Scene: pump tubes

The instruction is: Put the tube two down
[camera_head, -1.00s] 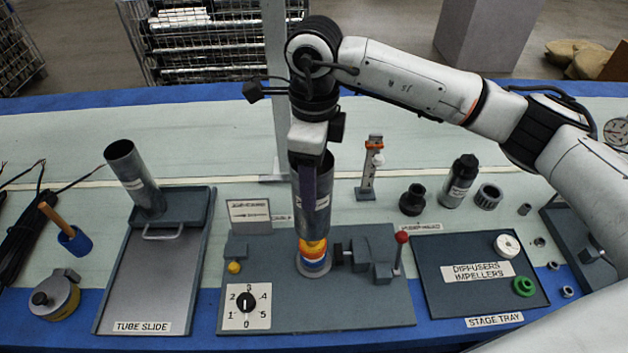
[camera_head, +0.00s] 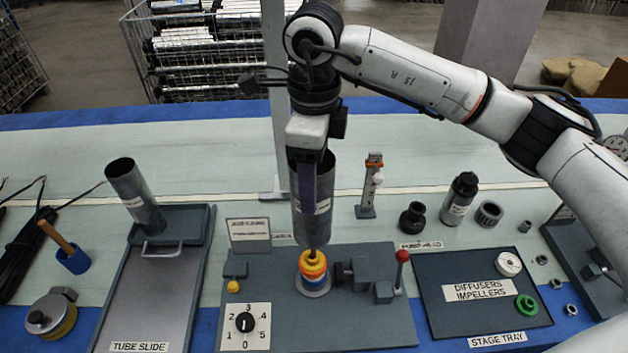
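My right gripper (camera_head: 306,185) points straight down and is shut on a grey metal tube (camera_head: 322,215), near its upper part. The tube hangs upright, with a white label too small to read. A thin shaft shows between tube and stack. A second grey tube (camera_head: 137,198) leans at the top of the tube slide (camera_head: 150,300), also labelled. My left gripper is not in view.
The fixture carries a numbered dial (camera_head: 245,325) and a red-knobbed lever (camera_head: 402,262). To its right is the stage tray (camera_head: 445,310) with white and green rings. Black and metal parts (camera_head: 459,198) and a small stand (camera_head: 369,185) stand behind. A grey post (camera_head: 274,110) rises behind the tube.

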